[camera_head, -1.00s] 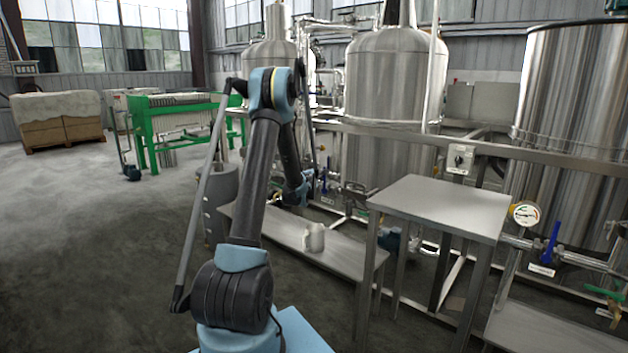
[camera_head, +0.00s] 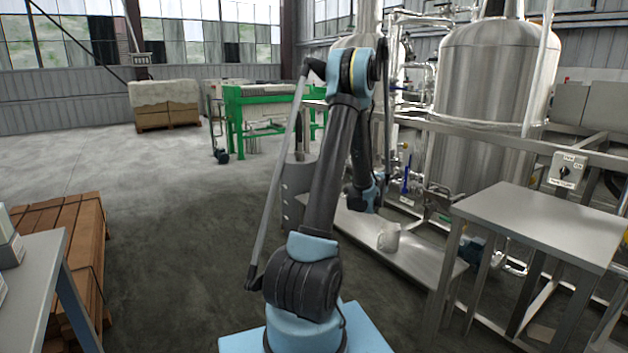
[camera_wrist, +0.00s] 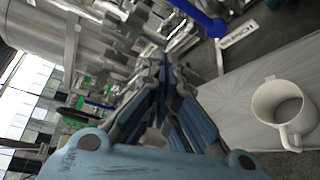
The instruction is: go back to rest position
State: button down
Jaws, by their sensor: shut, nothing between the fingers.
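My arm stands folded up in front of the body camera, with the forearm hanging down on its far side. My gripper (camera_wrist: 162,82) is shut and empty in the wrist view. Its fingers come together over the pipework. In the head view the gripper is mostly hidden behind the wrist. A white mug (camera_wrist: 284,108) stands upright on a low metal bench, to the right of the gripper and apart from it. The mug also shows in the head view (camera_head: 388,237), just beyond the arm.
The low bench (camera_head: 425,262) and a higher metal table (camera_head: 545,225) stand at right, before steel tanks (camera_head: 490,75) and pipes. A blue valve handle (camera_wrist: 200,18) lies near the gripper. Stacked wooden boards (camera_head: 75,240) and a grey table (camera_head: 40,270) are at left. Open floor lies between.

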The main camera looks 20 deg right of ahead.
jog(key=w+a+r+m+y, duration=0.1)
jog(key=a+r+m+y, duration=0.3)
jog(key=a, duration=1.2)
jog(key=s+a+r+m+g+y, duration=0.1)
jog(key=s+a+y, duration=0.15)
jog(key=a, duration=0.65)
jog(key=s+a+r+m+g+y, duration=0.1)
jog(key=s+a, duration=0.3)
jog(key=a, duration=0.5)
jog(key=s+a+f+m+g+y, duration=0.2)
jog(key=s+a+f+m+g, duration=0.1)
jog(key=s+a, duration=0.8)
jog(key=s+a+f+m+g+y, duration=0.2)
jog(key=s+a, duration=1)
jog(key=s, duration=0.7)
notch_tip(320, 180, down, 3)
jog(key=shift+s+r+m+g, duration=0.1)
jog(key=shift+s+m+g, duration=0.2)
jog(key=shift+m+g, duration=0.3)
jog(key=shift+a, duration=0.15)
